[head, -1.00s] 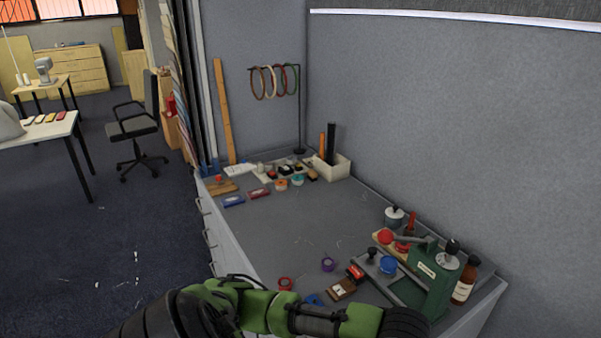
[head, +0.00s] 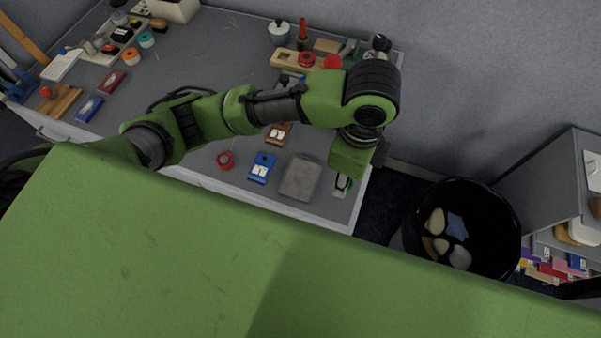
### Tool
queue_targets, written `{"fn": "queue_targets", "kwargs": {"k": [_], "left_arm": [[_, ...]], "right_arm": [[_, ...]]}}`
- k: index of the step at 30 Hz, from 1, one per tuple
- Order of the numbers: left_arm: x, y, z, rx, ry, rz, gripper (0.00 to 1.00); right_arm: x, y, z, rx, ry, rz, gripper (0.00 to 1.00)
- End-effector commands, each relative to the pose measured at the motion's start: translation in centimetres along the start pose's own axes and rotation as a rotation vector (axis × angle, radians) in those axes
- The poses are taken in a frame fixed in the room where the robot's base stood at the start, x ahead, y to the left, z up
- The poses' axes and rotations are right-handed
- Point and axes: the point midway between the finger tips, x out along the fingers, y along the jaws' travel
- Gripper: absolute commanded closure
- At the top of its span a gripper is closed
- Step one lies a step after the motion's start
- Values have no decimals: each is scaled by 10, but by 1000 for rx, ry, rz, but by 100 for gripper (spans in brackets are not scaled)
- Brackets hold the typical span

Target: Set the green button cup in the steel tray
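A small round teal cup (head: 146,40) stands near the far left of the grey table; I cannot tell if it is the green button cup. A flat grey rectangular piece (head: 300,178) lies near the table's right front edge; it may be the steel tray, and it looks empty. My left arm reaches across the table from the left. Its gripper (head: 343,186) points down just right of the grey piece, near the table's edge, with its fingertips too small to read. The teal cup is far from this gripper. My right gripper is not in view.
Near the arm are a red round cup (head: 225,160) and a blue block (head: 261,168). An orange cup (head: 130,57) and several small items stand at the far left. A black bin (head: 490,215) stands right of the table.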

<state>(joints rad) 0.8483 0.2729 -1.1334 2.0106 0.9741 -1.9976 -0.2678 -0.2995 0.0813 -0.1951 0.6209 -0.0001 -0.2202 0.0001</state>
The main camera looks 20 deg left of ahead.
Motion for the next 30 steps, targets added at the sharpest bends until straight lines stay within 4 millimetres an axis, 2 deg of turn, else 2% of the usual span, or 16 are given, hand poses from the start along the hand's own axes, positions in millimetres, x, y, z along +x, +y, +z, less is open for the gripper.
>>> {"fn": "queue_targets", "kwargs": {"k": [3,6,11,14,23,27,30], "left_arm": [[-15,-4,-19,239,-1,-4,95],[-21,-4,-28,376,-1,-2,95],[-24,-6,-29,472,-1,1,95],[-18,-6,-14,480,-1,3,95],[14,-13,61,475,-2,4,95],[42,-15,80,477,0,5,95],[56,-16,91,479,-1,3,95]], "right_arm": [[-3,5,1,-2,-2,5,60],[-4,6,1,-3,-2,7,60],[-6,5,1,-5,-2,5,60],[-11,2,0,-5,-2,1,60],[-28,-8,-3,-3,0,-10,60],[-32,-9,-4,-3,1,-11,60],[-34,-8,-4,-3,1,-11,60]]}}
